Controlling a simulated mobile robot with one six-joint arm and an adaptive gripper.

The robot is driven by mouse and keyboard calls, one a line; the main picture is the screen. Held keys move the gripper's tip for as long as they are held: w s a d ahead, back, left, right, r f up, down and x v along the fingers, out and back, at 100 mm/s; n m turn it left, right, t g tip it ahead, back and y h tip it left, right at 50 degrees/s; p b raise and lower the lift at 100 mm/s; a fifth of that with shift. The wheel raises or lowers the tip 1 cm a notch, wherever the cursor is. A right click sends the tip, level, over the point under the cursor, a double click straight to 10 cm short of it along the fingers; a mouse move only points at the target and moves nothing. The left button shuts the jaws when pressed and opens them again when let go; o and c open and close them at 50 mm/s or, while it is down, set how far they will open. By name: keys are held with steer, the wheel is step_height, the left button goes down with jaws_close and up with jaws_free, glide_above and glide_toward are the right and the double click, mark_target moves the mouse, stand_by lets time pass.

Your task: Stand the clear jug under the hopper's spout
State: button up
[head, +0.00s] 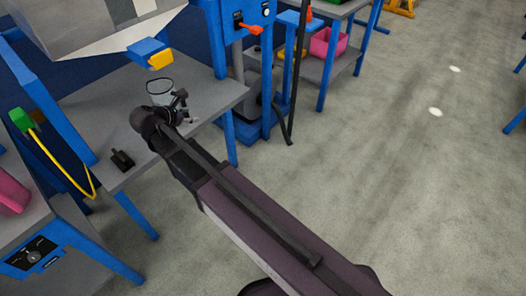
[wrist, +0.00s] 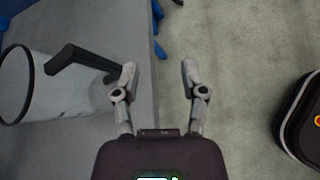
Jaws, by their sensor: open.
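The clear jug (head: 158,88) stands upright on a grey table below the hopper's yellow-tipped spout (head: 160,60). In the head view a gap separates the spout tip and the jug's rim. In the wrist view the jug (wrist: 62,92) is at the left, with a dark rim and a black handle (wrist: 78,60) pointing towards my gripper. My gripper (wrist: 158,72) is open and empty. Its left finger is beside the handle's end; I cannot tell if they touch. In the head view my gripper (head: 184,107) is at the jug's right, near the table edge, partly hidden by my arm.
A small black object (head: 122,160) lies on the table's near left part. The hopper (head: 95,22) overhangs the table's back. A blue post with an orange-red handle (head: 251,29) stands right of the table. The floor (head: 400,150) to the right is clear.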

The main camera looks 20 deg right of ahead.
steer(key=s+d+f+m+g+y, duration=0.3)
steer(key=s+d+f+m+y, duration=0.1)
steer(key=s+d+m, duration=0.4)
steer(key=s+d+f+m+g+y, duration=0.4)
steer(key=s+d+m, duration=0.4)
steer(key=d+m, duration=0.5)
steer(key=shift+d+m+g, duration=0.25)
steer(key=shift+m+g, duration=0.05)
steer(key=shift+m, duration=0.6)
